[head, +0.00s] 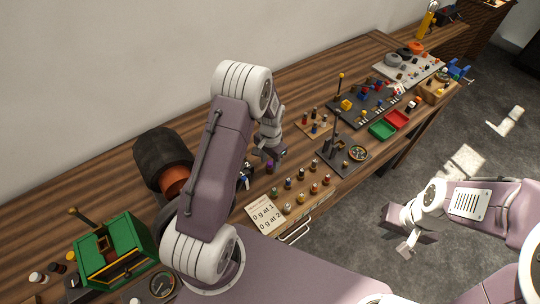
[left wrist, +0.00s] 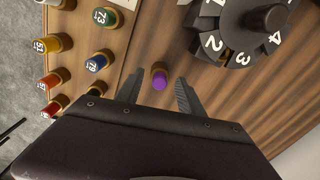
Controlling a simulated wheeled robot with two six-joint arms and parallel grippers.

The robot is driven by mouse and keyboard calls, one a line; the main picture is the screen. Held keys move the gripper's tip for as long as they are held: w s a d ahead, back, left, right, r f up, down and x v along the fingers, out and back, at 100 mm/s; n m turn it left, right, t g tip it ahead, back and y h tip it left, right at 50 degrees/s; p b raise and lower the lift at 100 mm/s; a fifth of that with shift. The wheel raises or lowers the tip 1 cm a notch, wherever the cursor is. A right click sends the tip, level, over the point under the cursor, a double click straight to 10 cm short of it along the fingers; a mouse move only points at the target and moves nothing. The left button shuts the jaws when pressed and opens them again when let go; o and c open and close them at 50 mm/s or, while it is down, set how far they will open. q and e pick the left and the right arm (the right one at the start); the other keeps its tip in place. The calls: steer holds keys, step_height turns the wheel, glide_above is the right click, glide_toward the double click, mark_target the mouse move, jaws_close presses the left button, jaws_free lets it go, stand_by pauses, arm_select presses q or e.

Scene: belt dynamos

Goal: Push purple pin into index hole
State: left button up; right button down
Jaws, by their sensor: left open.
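The purple pin (left wrist: 159,79) stands between the two fingers of my open left gripper (left wrist: 160,92) in the left wrist view, apart from both. It seems to stand upright in a small brown base. In the head view the purple pin (head: 272,167) is just below my left gripper (head: 271,154). A black index wheel (left wrist: 236,38) with white numbers is at the upper right of the left wrist view. I cannot make out the index hole. In the head view my arm mostly hides the wheel. My right gripper (head: 405,243) is off the table over the floor, its jaw opening unclear.
Several coloured numbered pins (left wrist: 97,62) stand in rows beside the purple pin. A paper card (head: 266,219) lies at the table's front edge. A dark motor (head: 163,160) and a green device (head: 112,250) stand to the left. A black-posted stand (head: 335,150) is to the right.

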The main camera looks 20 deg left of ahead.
mark_target(270, 162)
arm_select(q)
jaws_close()
steer(key=shift+r+p, duration=1.95)
steer(key=shift+r, duration=0.4)
steer(key=shift+w+f+m, duration=0.1)
steer(key=shift+w+m, duration=0.05)
steer(key=shift+m, duration=0.25)
steer(key=s+a+r+p, duration=0.3)
steer(key=a+r+p, duration=0.5)
steer(key=p, duration=0.3)
steer(key=shift+s+a+r+n, duration=0.2)
steer(key=shift+s+r+n, duration=0.1)
steer(key=shift+n, duration=0.1)
steer(key=shift+w+f, duration=0.1)
